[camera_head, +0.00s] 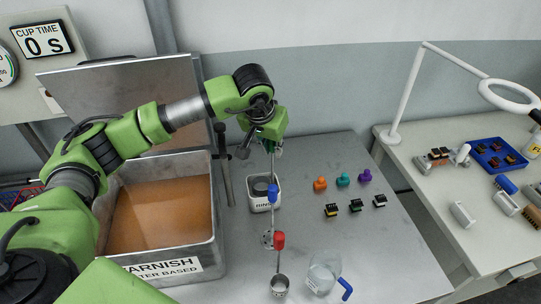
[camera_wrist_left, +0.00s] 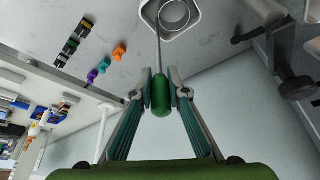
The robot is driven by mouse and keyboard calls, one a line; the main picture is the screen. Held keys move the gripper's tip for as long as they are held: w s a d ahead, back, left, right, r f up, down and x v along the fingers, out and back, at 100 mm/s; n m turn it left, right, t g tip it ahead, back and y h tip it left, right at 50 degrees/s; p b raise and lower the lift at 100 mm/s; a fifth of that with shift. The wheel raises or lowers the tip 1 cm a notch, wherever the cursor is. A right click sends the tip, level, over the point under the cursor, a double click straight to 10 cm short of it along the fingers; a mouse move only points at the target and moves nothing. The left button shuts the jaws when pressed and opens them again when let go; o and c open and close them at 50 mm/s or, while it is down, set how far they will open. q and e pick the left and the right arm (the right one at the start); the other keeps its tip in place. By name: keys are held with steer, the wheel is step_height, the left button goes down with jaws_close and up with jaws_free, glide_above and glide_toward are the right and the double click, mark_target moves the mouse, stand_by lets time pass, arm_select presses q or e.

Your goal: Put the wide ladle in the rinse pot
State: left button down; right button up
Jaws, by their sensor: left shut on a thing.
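My left gripper (camera_head: 270,145) is shut on the green handle (camera_wrist_left: 160,97) of a ladle, in the air at the back of the metal table. The ladle's thin rod runs down to a round metal cup (camera_wrist_left: 174,14). That cup lies within the outline of the white rinse pot (camera_wrist_left: 147,12) in the left wrist view. In the head view, the rinse pot (camera_head: 263,203) stands below the gripper, and the cup shows at its mouth. How deep the cup sits I cannot tell. My right gripper is not in view.
A blue-handled ladle (camera_head: 272,193) and a red-handled ladle (camera_head: 279,241) stand in front of the pot. A clear jug (camera_head: 322,274) is at the front. The varnish tank (camera_head: 214,225) is left. Several coloured connectors (camera_head: 342,180) lie right of the pot.

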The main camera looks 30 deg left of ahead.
arm_select(q)
steer(key=shift+s+a+f+p, duration=0.1)
steer(key=shift+f+p, duration=0.15)
steer(key=shift+f, duration=0.35)
steer(key=shift+s+a+f+p, duration=0.1)
steer(key=shift+f+p, duration=0.1)
steer(key=shift+f, duration=0.35)
steer(key=shift+w+d+f, duration=0.1)
steer(key=shift+d+f, duration=0.05)
steer(key=shift+f, duration=0.5)
steer(key=c, duration=2)
jaws_free()
steer(key=shift+r, duration=0.1)
steer(key=shift+o, duration=0.2)
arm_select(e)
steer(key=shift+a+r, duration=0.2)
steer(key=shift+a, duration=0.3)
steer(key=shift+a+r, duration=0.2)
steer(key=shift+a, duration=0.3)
arm_select(q)
steer(key=b+v, duration=0.4)
steer(key=v, duration=0.8)
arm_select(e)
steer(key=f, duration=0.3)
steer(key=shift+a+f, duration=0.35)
